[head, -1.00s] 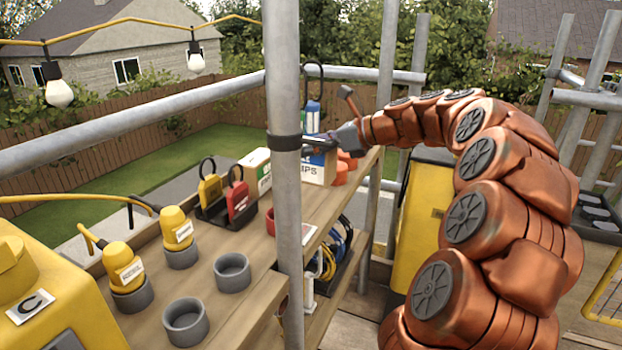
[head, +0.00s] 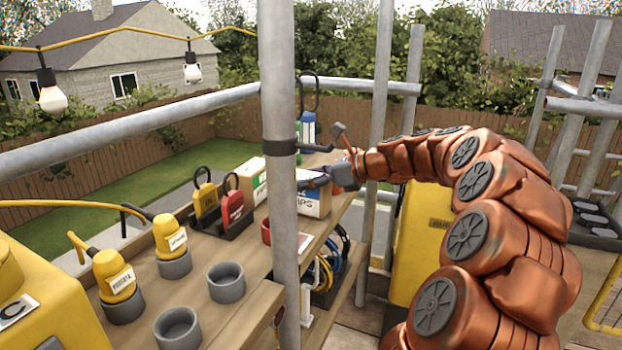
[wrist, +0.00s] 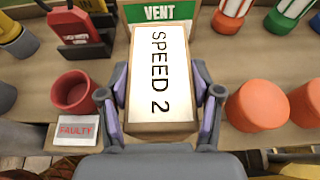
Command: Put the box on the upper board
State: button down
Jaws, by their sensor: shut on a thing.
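The box (wrist: 158,75) is pale cardboard with a white top reading "SPEED 2". In the wrist view my gripper (wrist: 160,100) has one finger on each side of it and is shut on it. In the head view the box (head: 314,204) shows a printed front ending in "IPS", partly hidden by the scaffold post. My gripper (head: 318,182) reaches it from the right. The box is at the upper board (head: 215,248), near its front edge. I cannot tell whether its underside touches the board.
A green-labelled "VENT" box (wrist: 160,12) stands just behind the held box. A red cup (wrist: 80,92) and a "FAULTY" card (wrist: 77,130) are to its left, and orange caps (wrist: 257,105) to its right. The scaffold post (head: 279,120) stands in front of the board.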

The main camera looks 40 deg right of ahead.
jog(key=shift+c, duration=1.1)
grip_release()
jog(key=shift+s+d+r, duration=0.1)
jog(key=shift+d+r, duration=0.05)
jog(key=shift+r, duration=0.05)
jog(key=p+v, duration=0.2)
jog(key=v, duration=0.9)
jog(key=shift+s, duration=0.3)
jog(key=shift+d, duration=0.1)
